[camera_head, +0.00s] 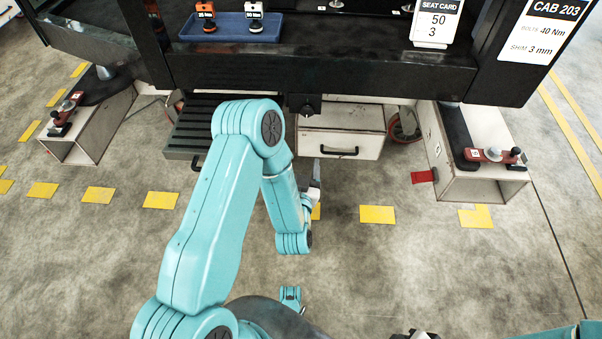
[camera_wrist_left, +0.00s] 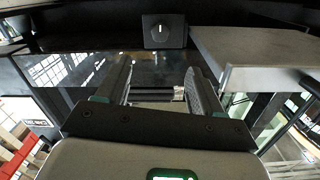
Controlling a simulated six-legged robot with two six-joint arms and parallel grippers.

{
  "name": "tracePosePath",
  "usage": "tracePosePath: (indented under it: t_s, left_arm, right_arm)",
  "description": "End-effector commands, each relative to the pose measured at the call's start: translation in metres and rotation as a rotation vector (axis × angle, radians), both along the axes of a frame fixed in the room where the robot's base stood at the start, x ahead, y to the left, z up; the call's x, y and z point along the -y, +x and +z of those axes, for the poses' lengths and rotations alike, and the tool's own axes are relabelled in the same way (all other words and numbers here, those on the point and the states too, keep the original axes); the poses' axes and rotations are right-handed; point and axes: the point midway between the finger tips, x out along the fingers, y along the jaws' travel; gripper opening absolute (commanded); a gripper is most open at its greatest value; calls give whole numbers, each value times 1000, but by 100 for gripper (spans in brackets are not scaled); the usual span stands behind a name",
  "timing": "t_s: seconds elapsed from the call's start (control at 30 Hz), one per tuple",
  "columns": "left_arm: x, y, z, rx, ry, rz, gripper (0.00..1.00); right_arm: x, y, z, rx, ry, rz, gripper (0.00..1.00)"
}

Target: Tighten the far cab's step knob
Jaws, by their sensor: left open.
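A black knob (camera_head: 305,104) hangs under the front edge of the dark cab, right of the slatted step (camera_head: 205,115). In the left wrist view a black knob (camera_wrist_left: 163,30) with a short upright white mark sits ahead, above the fingers. My left gripper (camera_head: 315,178) is below and nearer than the knob in the head view, partly hidden by its own arm. In the left wrist view the gripper (camera_wrist_left: 160,78) is open, with nothing between its fingers and apart from the knob. My right gripper does not show.
A white drawer box (camera_head: 340,130) with a black handle is under the cab. White box stands (camera_head: 470,187) and (camera_head: 68,150) carry red fittings at either side. A blue tray (camera_head: 230,35) holds two labelled knobs on the cab. A red tag (camera_head: 424,176) lies on clear floor.

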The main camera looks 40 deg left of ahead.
Motion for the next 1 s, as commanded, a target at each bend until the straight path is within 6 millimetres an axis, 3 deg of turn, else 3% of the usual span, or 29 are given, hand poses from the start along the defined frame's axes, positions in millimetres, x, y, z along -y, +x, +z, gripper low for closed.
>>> tracePosePath:
  t_s: [0.33, 1.0]
  left_arm:
    - [13, -21, -1, -3, -2, 0, 67]
    - [14, -22, 0, -1, 0, 0, 67]
  right_arm:
    - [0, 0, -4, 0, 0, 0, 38]
    - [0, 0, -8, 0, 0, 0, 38]
